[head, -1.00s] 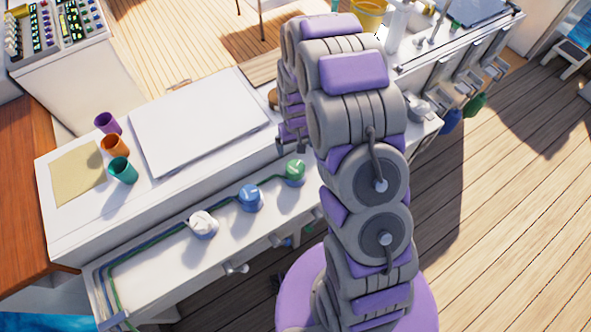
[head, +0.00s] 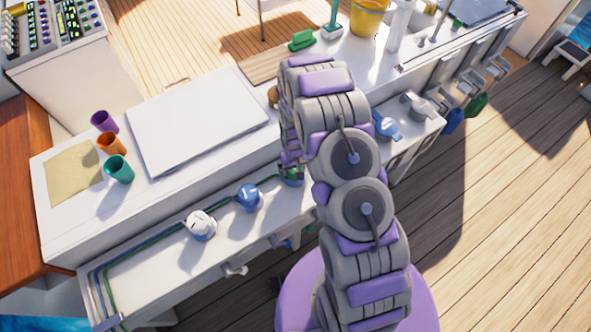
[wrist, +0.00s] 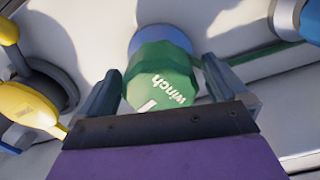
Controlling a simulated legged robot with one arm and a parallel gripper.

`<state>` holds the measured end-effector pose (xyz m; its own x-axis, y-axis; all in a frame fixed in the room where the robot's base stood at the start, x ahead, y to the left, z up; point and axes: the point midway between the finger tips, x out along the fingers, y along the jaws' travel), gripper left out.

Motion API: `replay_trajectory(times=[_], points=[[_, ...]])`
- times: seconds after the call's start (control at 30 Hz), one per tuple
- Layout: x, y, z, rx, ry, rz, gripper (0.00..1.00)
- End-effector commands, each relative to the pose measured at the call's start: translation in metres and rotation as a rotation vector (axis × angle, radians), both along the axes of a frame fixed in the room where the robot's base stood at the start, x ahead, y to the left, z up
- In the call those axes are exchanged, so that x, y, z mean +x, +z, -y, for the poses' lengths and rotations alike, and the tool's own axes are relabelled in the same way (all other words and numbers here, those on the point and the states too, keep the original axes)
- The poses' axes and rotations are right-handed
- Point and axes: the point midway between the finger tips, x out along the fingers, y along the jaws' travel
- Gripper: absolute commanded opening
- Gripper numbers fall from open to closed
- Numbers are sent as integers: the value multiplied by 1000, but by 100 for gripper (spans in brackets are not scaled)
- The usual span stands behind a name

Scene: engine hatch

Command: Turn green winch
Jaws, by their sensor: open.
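The green winch (wrist: 160,80) is a faceted green drum with the white word "winch" on its top, seen in the wrist view on a blue base. My gripper (wrist: 160,82) is open, with one finger on each side of the drum; whether either finger touches it I cannot tell. In the head view the green winch (head: 291,176) is mostly hidden behind my gripper and arm, at the right end of a row on the white ledge.
A blue winch (head: 249,197) and a white winch (head: 200,224) stand to the left on the ledge. A yellow-handled part (wrist: 30,100) lies left in the wrist view. Purple, orange and teal cups (head: 118,169) stand on the counter.

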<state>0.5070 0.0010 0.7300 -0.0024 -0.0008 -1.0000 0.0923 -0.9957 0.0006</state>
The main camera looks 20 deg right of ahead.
Motion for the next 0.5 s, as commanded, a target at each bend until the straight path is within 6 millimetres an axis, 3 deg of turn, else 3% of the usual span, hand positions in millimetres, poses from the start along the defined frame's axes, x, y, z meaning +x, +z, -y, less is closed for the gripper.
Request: replay_trajectory(times=[0.37,0.5], points=[[0,-5,0,0,0,1,100],[0,-5,0,0,0,1,88]])
